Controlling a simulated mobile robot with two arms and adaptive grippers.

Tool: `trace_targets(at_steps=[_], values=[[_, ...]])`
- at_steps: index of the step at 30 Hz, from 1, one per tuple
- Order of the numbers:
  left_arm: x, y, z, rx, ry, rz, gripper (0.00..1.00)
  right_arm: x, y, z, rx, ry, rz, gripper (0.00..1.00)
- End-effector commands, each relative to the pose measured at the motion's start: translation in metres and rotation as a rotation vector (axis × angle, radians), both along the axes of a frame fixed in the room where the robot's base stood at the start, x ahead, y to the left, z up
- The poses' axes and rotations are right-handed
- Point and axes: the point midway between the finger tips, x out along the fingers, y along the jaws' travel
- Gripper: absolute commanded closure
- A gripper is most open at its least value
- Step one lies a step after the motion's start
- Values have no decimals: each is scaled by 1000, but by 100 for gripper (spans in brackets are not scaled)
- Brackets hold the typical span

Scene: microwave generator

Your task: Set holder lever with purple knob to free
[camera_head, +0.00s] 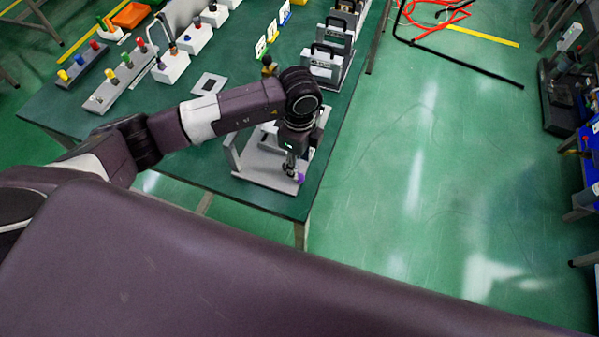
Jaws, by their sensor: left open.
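The purple knob (300,178) shows at the near right corner of a light grey holder (258,172), close to the front right corner of the green table. My left gripper (291,172) reaches down over the holder, with its fingertips right beside the purple knob. The gripper is open. I cannot tell whether a finger touches the knob. The lever under the knob and the middle of the holder are mostly hidden by my gripper and wrist. My right gripper is not in view.
The green table (215,164) has a clear strip at its near edge. Grey framed units with black handles (325,58) stand behind my wrist. Boxes with coloured knobs (118,75) line the left side. A flat grey plate (209,85) lies mid-table. Open floor (420,180) lies right.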

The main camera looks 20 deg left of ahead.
Motion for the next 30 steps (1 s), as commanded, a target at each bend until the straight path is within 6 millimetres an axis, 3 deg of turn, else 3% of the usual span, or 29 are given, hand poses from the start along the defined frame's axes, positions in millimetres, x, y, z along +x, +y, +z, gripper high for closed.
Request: trace_targets(at_steps=[6, 12, 22, 30], values=[[-2, -1, -36, -1, 4, -2, 60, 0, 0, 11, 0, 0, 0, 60], [-1, -1, -57, -4, 3, -2, 60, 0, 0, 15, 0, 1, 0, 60], [-1, -2, -62, -5, 1, -4, 60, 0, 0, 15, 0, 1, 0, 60], [-1, -2, -62, -5, 1, -4, 87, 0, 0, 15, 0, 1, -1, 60]])
